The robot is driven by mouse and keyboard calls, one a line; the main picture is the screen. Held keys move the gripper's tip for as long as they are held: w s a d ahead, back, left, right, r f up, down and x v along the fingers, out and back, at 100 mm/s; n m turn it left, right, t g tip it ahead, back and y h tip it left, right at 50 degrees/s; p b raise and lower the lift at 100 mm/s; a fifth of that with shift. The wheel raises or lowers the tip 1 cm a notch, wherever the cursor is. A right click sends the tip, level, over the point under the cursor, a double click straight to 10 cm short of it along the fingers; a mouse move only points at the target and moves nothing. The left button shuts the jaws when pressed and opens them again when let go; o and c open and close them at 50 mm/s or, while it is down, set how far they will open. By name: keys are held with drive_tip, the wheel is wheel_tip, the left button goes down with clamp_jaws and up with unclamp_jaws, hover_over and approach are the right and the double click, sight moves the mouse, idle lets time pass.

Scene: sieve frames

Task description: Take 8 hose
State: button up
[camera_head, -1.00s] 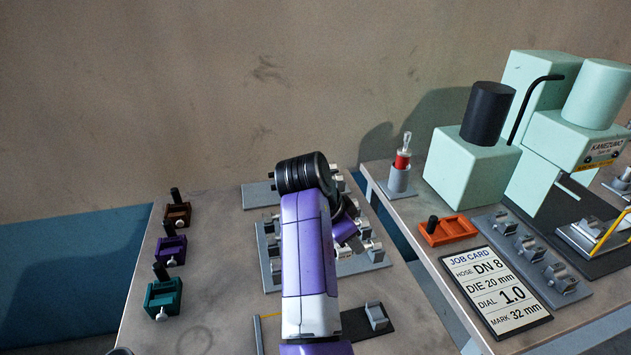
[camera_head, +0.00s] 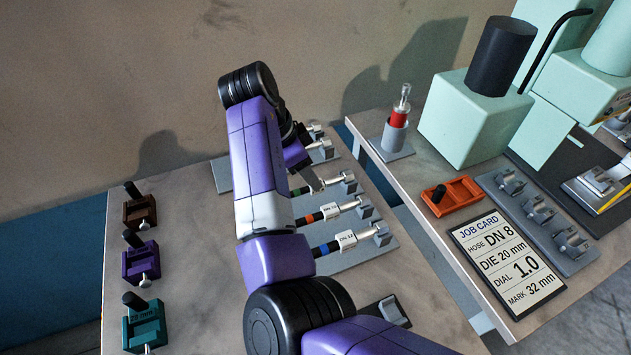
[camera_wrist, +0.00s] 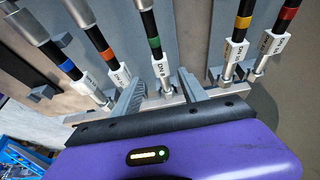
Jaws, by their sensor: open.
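The hose with the green band (camera_wrist: 154,43) lies between the two fingers of my gripper (camera_wrist: 162,80) in the wrist view. Its white label is small but seems to read DN 8. My gripper is open, with a finger on each side of this hose; I cannot tell whether either touches it. In the head view the green-banded hose (camera_head: 300,190) is partly hidden by my arm, and my gripper (camera_head: 311,181) is over its end. Beside it lie an orange-banded hose (camera_head: 309,218) labelled DN 10 and a blue-banded hose (camera_head: 322,250) labelled DN 12.
Yellow-banded (camera_wrist: 243,22) and red-banded (camera_wrist: 287,14) hoses lie on the other side. A job card (camera_head: 508,265) reads hose DN 8. Brown, purple and teal (camera_head: 146,325) die blocks stand at the left. A pale green machine (camera_head: 465,115) stands on the right table.

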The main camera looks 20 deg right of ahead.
sight(309, 189)
drive_tip(key=shift+p+x, duration=0.7)
drive_tip(key=shift+x, duration=1.7)
drive_tip(key=shift+w+a, duration=0.15)
clamp_jaws()
